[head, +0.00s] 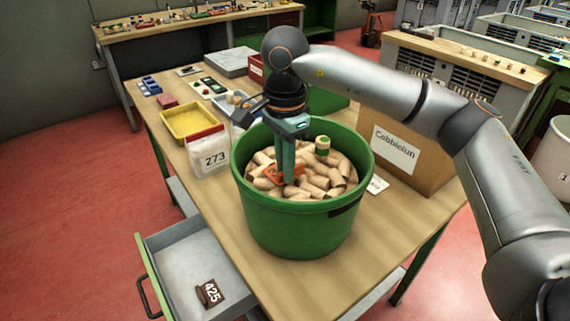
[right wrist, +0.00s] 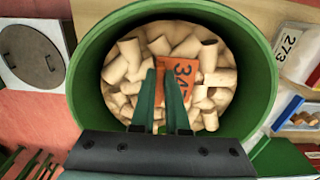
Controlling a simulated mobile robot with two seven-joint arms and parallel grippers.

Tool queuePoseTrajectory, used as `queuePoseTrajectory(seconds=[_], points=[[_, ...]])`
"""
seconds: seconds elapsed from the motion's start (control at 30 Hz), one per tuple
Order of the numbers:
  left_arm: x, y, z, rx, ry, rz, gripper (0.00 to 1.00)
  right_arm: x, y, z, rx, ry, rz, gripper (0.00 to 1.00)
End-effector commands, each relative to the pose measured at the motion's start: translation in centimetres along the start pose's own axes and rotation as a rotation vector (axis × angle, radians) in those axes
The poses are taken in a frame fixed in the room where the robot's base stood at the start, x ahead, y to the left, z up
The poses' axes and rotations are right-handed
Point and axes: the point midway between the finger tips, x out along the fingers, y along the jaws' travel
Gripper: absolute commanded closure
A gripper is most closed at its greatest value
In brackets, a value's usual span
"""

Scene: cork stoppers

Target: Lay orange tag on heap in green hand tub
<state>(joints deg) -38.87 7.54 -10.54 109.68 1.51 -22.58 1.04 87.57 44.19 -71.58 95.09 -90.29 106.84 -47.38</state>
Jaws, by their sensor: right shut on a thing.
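The green tub (head: 300,228) stands on the wooden table and holds a heap of pale cork stoppers (head: 318,183). My right gripper (head: 288,180) points down into the tub and is shut on the orange tag (head: 273,175). The tag is at the top of the heap; I cannot tell whether it rests on the corks. In the right wrist view the tag (right wrist: 186,68) shows dark digits, partly hidden by the fingers (right wrist: 161,76), with corks all around it. My left gripper is not in view.
A cardboard box (head: 410,157) is at right. An open drawer (head: 190,262) holds a brown tag (head: 209,293).

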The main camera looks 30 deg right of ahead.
Motion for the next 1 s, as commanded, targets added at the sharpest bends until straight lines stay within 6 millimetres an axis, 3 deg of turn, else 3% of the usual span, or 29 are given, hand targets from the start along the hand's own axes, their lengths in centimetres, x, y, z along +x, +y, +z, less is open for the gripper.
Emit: queuePoseTrajectory(seconds=[0.37,0.4,0.7,1.0], points=[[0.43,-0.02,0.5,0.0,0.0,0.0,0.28,0.84,0.0,0.0,0.0,0.0,-0.001,1.0],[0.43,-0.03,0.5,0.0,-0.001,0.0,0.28,0.84,-0.01,0.0,0.0,0.0,-0.001,0.87],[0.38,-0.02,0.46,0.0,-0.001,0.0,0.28,0.77,0.0,-0.01,0.0,0.0,0.0,0.53],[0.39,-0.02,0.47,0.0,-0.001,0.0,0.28,0.54,-0.02,0.0,0.0,0.0,-0.001,0.53]])
